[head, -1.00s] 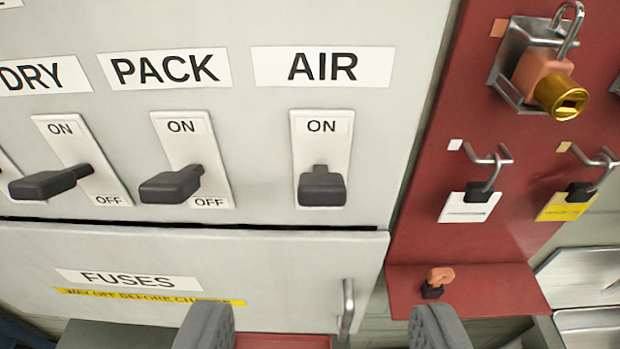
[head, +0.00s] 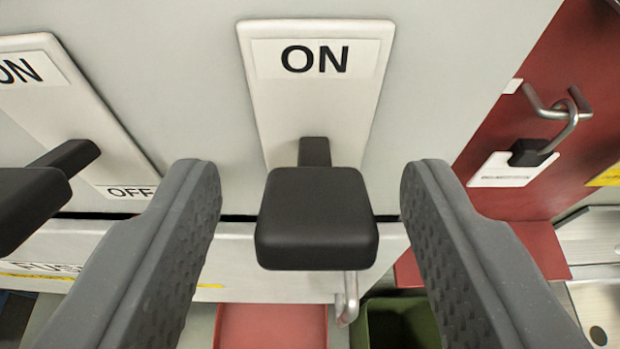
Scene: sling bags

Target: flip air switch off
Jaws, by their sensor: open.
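The air switch (head: 317,110) is a white plate on the grey panel, marked ON at its top. Its black lever (head: 316,222) juts out towards me, with a wide block-shaped head. The lever hides the lower part of the plate, so no OFF mark shows there. My gripper (head: 312,178) is open, with one grey ribbed finger on each side of the lever. There is a clear gap on both sides and neither finger touches the lever in this view. The AIR label is out of view.
A neighbouring switch (head: 75,100) with its own black lever stands close to my left finger. Below are a drawer handle (head: 347,300) and a green bin (head: 400,325).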

